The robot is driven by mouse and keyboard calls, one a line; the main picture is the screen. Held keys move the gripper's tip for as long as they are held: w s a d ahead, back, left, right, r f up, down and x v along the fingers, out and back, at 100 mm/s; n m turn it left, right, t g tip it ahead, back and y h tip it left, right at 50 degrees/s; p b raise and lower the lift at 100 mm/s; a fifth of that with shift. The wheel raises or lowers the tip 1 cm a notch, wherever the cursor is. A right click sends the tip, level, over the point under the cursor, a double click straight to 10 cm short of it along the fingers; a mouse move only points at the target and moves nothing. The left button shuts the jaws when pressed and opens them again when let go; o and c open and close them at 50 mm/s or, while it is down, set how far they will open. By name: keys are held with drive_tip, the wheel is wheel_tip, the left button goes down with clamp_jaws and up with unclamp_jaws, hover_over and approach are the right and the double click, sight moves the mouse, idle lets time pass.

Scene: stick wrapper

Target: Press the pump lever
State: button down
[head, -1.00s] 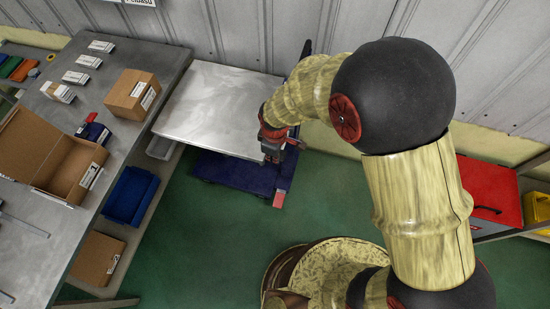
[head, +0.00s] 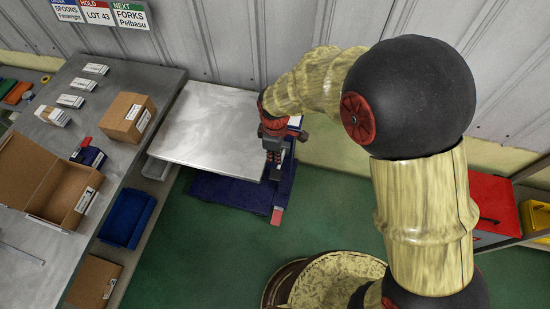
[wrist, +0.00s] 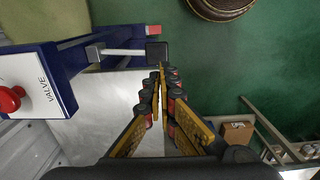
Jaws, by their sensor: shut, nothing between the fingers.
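In the wrist view a grey lever bar with a black pad (wrist: 157,51) sticks out from the blue frame of a lift cart; I take it as the pump lever. My gripper (wrist: 163,70) is shut and empty, its fingertips appearing just below the pad in the picture. I cannot tell whether they touch it. In the head view my gripper (head: 273,172) points down at the right edge of the cart's metal platform (head: 215,130). The lever is not clear there, being behind my arm and gripper. A panel marked VALVE (wrist: 32,85) carries a red knob (wrist: 11,99).
The cart's blue base (head: 230,191) has a red end (head: 277,216). A workbench (head: 150,78) with boxes stands at left, a blue bin (head: 127,219) beneath it. A red case (head: 492,205) sits on a shelf at right. Green floor (head: 215,260) is clear in front.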

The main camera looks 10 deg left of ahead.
sight(274, 179)
wheel_tip(274, 179, down, 11)
drive_tip(key=shift+f+b, duration=0.2)
drive_tip(key=shift+b, duration=0.6)
drive_tip(key=shift+s+f+b, duration=0.3)
drive_tip(key=shift+s+f, duration=0.05)
drive_tip(key=shift+f, duration=0.3)
drive_tip(key=shift+s+f+b, duration=0.25)
drive_tip(key=shift+s+f, duration=0.05)
drive_tip(key=shift+f, duration=0.35)
wheel_tip(274, 179, down, 9)
drive_tip(key=s+b, duration=0.1)
drive_tip(key=b, duration=0.2)
drive_tip(key=shift+s+b, duration=0.15)
drive_tip(key=shift+b, duration=0.2)
drive_tip(key=shift+s+r, duration=0.1)
